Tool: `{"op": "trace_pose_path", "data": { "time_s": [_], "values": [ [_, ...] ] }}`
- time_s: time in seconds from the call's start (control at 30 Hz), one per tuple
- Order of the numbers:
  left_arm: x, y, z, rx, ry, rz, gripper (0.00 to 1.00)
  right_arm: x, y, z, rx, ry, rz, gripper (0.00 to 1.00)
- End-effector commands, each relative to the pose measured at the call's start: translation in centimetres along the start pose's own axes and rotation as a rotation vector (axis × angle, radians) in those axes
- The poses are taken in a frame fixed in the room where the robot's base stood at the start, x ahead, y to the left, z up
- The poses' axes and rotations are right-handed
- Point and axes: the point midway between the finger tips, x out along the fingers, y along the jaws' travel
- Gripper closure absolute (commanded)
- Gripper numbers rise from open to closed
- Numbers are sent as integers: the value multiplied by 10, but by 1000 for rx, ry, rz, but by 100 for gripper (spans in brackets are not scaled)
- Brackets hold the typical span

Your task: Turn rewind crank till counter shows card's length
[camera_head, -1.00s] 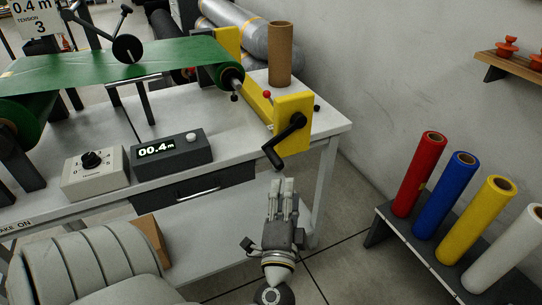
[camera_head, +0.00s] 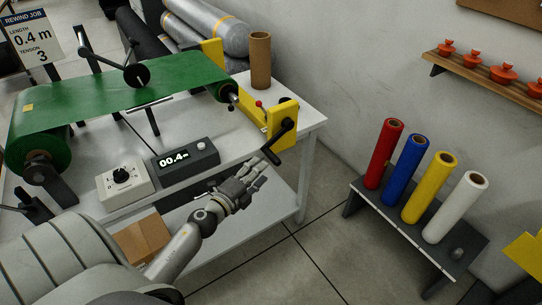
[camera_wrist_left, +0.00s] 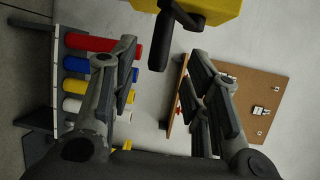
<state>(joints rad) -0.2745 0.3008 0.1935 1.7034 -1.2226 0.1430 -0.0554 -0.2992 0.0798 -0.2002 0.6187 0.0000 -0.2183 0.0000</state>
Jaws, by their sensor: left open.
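The rewind crank (camera_head: 279,142) is black and sits on the yellow end bracket (camera_head: 284,114), its handle hanging down to the left. It also shows in the left wrist view (camera_wrist_left: 160,45), top centre, between the two finger lines. My left gripper (camera_head: 260,170) is open and empty, just below and left of the handle; I see no contact. The counter (camera_head: 187,156) reads 00.4 m. The job card (camera_head: 30,40) at top left reads length 0.4 m, tension 3. My right gripper is not in view.
A tension dial box (camera_head: 124,183) stands left of the counter on the white table (camera_head: 312,120). Green film (camera_head: 110,92) runs between rolls. A cardboard tube (camera_head: 260,60) stands behind the bracket. Coloured rolls (camera_head: 427,188) stand on a rack at right. Floor between is clear.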

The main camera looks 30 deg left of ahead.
Motion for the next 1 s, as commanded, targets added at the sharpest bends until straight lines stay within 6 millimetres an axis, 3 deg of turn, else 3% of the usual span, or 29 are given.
{"op": "trace_pose_path", "data": {
  "time_s": [0.3, 0.5, 0.93, 1.0],
  "values": [
    [56, -1, 1, 0, -3, -2, 57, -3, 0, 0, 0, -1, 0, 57],
    [78, -1, 0, 0, -1, -1, 57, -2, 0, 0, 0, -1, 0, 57],
    [86, 0, 0, 0, -1, 0, 57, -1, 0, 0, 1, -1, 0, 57],
    [86, 0, 0, 0, -1, 0, 64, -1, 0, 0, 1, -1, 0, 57]
  ]
}}
